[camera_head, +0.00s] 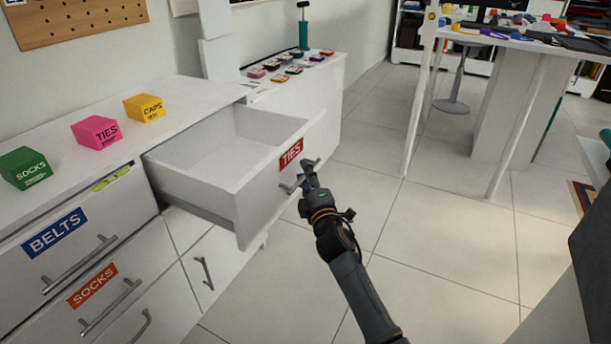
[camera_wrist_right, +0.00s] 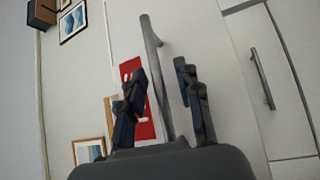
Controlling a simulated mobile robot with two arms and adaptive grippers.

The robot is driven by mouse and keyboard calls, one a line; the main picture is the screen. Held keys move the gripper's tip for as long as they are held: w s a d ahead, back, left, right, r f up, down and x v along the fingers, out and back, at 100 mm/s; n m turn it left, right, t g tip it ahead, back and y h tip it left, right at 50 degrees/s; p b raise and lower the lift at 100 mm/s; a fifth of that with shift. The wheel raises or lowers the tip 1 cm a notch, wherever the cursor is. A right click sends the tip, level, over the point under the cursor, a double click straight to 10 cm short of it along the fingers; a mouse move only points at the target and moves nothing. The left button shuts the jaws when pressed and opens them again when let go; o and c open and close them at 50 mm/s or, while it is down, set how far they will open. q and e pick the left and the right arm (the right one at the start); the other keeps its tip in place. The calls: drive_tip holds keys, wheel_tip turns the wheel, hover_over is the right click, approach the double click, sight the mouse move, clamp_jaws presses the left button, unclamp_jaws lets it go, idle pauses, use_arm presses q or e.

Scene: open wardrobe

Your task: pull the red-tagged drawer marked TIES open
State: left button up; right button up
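The drawer (camera_head: 258,196) with the red TIES tag (camera_head: 291,154) stands well out of the white cabinet, and its inside looks empty. My right gripper (camera_head: 309,172) is at the grey bar handle (camera_head: 289,187) on its front. In the right wrist view, the handle (camera_wrist_right: 153,45) runs between the two fingers of my right gripper (camera_wrist_right: 163,92). The fingers are apart, with a visible gap on each side of the bar. Part of the red tag (camera_wrist_right: 147,122) shows behind the left finger. My left gripper is not in view.
The BELTS drawer (camera_head: 85,255) and orange-tagged SOCKS drawer (camera_head: 125,300) are closed at left. Green SOCKS (camera_head: 25,168), pink TIES (camera_head: 97,132) and yellow CAPS (camera_head: 145,108) blocks stand on the cabinet top. Tiled floor (camera_head: 450,240) is clear in front of the drawer.

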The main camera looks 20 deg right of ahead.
drive_tip(key=s+a+f, duration=0.1)
drive_tip(key=s, duration=1)
drive_tip(key=shift+s+a+f, duration=0.3)
drive_tip(key=shift+s, duration=0.1)
